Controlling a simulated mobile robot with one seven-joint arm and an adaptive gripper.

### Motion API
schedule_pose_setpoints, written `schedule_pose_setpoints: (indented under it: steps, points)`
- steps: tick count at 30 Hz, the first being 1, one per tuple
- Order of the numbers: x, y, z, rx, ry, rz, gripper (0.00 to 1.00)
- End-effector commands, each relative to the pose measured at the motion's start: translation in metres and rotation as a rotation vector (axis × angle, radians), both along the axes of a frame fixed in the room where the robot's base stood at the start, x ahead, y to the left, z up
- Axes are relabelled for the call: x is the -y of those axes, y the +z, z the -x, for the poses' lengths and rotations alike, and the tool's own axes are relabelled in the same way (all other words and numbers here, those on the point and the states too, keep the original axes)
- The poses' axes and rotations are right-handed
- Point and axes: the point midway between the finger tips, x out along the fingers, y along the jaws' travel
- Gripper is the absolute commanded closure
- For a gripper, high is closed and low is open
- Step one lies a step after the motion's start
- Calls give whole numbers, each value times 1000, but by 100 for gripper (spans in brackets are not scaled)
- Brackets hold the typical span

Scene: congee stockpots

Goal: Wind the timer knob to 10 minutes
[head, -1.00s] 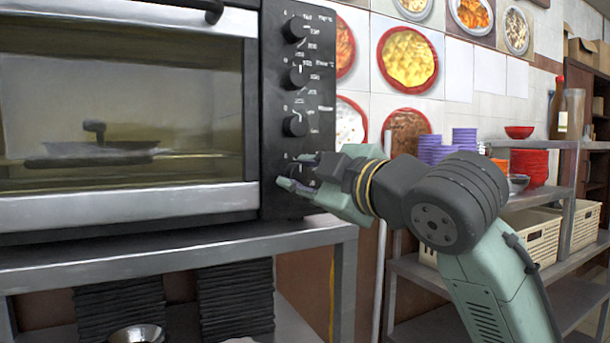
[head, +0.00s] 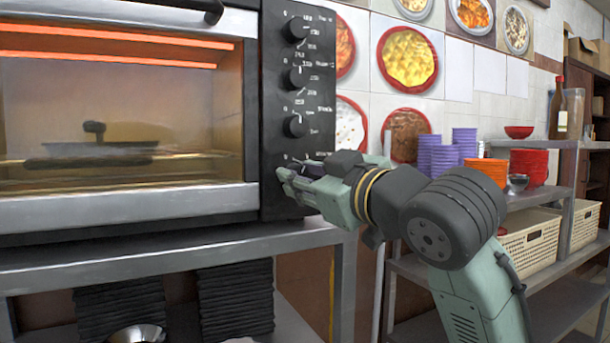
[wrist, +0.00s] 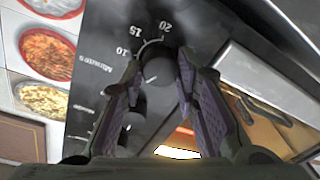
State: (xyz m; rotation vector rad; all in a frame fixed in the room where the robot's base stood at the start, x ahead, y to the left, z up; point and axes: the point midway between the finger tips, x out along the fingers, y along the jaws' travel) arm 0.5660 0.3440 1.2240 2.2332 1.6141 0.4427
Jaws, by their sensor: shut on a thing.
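The timer knob (wrist: 158,69) is a round black knob on the oven's dark control panel (wrist: 100,45). In the wrist view the numbers 10, 15 and 20 and the word "Minutes" are printed around it. My gripper (wrist: 160,72) is shut on the knob, with one purple-padded finger on each side. I cannot tell which number the knob points to. In the head view my gripper (head: 291,170) is at the bottom of the panel and hides this knob. The oven (head: 120,205) has its heating bars glowing orange behind the closed glass door.
Several other knobs, such as the one just above (head: 295,126), sit in a column over my gripper. The oven stands on a metal shelf (head: 200,240). At right, a rack holds purple cups (head: 450,150), red bowls and a woven basket (head: 525,245).

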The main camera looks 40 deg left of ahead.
Motion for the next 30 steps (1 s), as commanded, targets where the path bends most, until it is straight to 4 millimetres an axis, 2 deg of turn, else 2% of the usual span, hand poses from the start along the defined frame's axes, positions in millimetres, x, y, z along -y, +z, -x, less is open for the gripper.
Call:
schedule_pose_setpoints:
  steps: [18, 30]
  points:
    - [0, 0, 0, -536, 1, -222, 100]
    - [0, -1, 0, -776, 1, -321, 100]
